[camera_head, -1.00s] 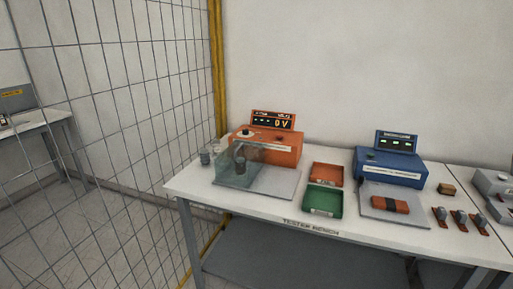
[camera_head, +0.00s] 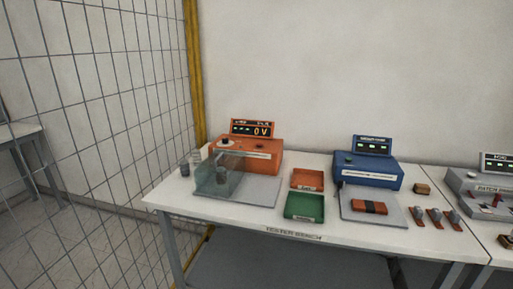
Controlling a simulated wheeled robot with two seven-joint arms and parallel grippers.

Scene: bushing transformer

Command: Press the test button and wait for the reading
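An orange tester box (camera_head: 262,160) stands at the back left of the white bench. Its raised display (camera_head: 253,129) reads what looks like 0 V. A dark round knob or button (camera_head: 225,142) sits on a light patch on its top left. A clear guard box (camera_head: 218,173) stands in front of it on a grey plate (camera_head: 263,188), with a dark cylindrical piece (camera_head: 220,175) inside. A blue tester (camera_head: 368,171) with its own display (camera_head: 372,145) stands to the right, with a small green spot on its top. Neither of my grippers shows.
Orange (camera_head: 307,179) and green (camera_head: 304,206) trays lie mid-bench. Several small tools (camera_head: 435,216) lie right. A wire fence (camera_head: 90,90) with a yellow post (camera_head: 195,70) borders the left.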

